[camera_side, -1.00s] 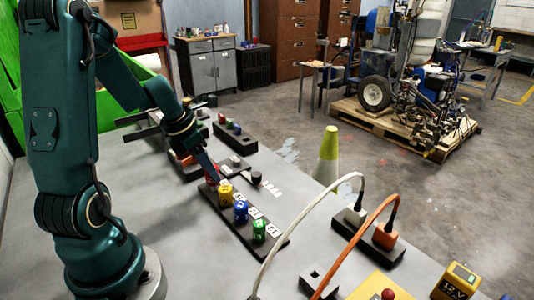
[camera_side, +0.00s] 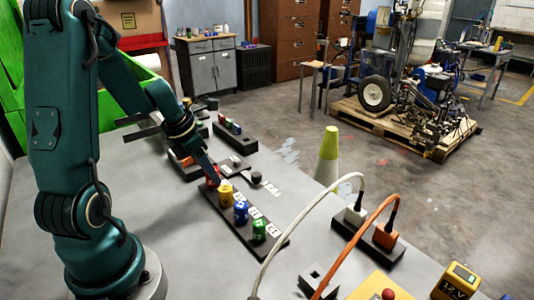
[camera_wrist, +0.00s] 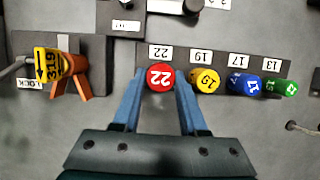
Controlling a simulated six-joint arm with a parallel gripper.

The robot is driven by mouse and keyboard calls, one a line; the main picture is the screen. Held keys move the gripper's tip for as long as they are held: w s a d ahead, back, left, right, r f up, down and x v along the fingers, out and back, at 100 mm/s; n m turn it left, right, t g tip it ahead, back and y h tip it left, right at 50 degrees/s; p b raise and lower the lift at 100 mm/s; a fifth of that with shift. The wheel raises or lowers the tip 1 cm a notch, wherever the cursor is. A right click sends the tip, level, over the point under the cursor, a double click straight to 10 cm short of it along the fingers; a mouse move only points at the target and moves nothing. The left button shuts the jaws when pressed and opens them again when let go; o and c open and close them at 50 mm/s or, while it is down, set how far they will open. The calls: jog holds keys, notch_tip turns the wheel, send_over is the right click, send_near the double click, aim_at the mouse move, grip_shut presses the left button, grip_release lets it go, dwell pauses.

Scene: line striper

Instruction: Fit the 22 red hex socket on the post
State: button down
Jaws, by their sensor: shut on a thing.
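The red socket (camera_wrist: 160,77), marked 22, stands at the left end of a dark rail (camera_wrist: 225,62) in the wrist view, below its "22" label. My gripper (camera_wrist: 161,86) is shut on it, with one blue finger on each side. In the side view my gripper (camera_side: 212,179) reaches down at the rail's far end and mostly hides the red socket. Whether the socket is seated or lifted slightly is not clear. I cannot tell surely which part is the post; a dark round knob (camera_wrist: 192,6) shows at the wrist view's top edge.
Yellow (camera_side: 226,193), blue (camera_side: 241,212) and green (camera_side: 259,230) sockets stand in a row beside the red one. An orange-and-yellow item (camera_wrist: 68,72) sits left in the wrist view. White and orange cables arch over the bench at the right.

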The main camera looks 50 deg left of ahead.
jog(key=shift+f, duration=0.75)
jog(key=shift+c, duration=0.2)
grip_release()
jog(key=shift+r, duration=0.55)
jog(key=v, duration=0.6)
jog(key=shift+s, duration=0.2)
